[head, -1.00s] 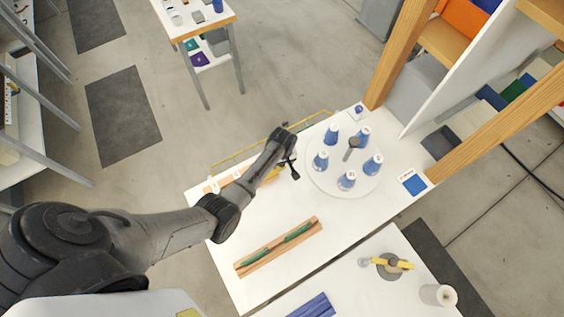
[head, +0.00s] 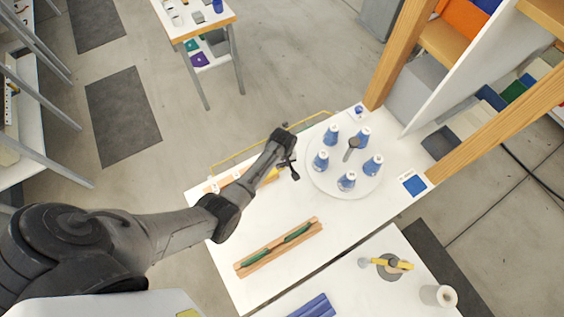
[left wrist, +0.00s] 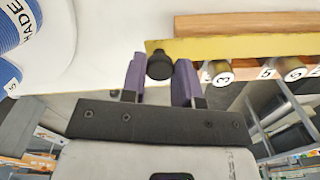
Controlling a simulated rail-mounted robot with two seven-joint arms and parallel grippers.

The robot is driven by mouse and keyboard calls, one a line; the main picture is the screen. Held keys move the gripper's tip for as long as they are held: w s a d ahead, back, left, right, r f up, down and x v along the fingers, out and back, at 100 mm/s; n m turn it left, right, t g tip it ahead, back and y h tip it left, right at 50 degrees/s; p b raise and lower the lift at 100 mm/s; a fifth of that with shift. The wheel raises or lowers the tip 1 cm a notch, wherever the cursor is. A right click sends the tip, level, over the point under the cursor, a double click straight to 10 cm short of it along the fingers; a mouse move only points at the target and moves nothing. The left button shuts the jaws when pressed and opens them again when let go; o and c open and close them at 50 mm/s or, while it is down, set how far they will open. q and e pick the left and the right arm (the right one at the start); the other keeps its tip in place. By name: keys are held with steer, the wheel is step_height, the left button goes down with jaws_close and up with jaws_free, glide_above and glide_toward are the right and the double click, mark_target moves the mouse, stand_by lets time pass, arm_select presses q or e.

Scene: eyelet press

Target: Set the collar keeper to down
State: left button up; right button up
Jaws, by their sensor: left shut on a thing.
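A flat yellow bar (left wrist: 240,46), which looks like the collar keeper, lies along a wooden rail in the left wrist view. A black knob (left wrist: 160,65) stands at its left end. My left gripper (left wrist: 160,80) has its two purple fingers on either side of the knob and is shut on it. In the head view my left gripper (head: 288,172) is at the far left edge of the white table, and part of the yellow bar (head: 272,174) shows beside it. My right gripper is not in view.
Numbered round pieces (left wrist: 218,72) sit under the yellow bar. A white turntable (head: 335,187) with several blue-and-white spools (head: 347,180) is right of my gripper. A wooden rack (head: 278,247) with green pieces lies nearer. The table between them is clear.

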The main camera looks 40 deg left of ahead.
arm_select(q)
steer(key=shift+w+a+f+h, duration=0.1)
steer(key=shift+a+h, duration=0.15)
steer(key=shift+h, duration=0.45)
steer(key=o, duration=0.9)
steer(key=r, duration=0.4)
steer(key=a+r, duration=0.1)
steer(key=r, duration=0.4)
steer(key=r+p, duration=0.1)
steer(key=r, duration=0.3)
steer(key=shift+w+a+r, duration=0.2)
steer(key=shift+w+r, duration=0.2)
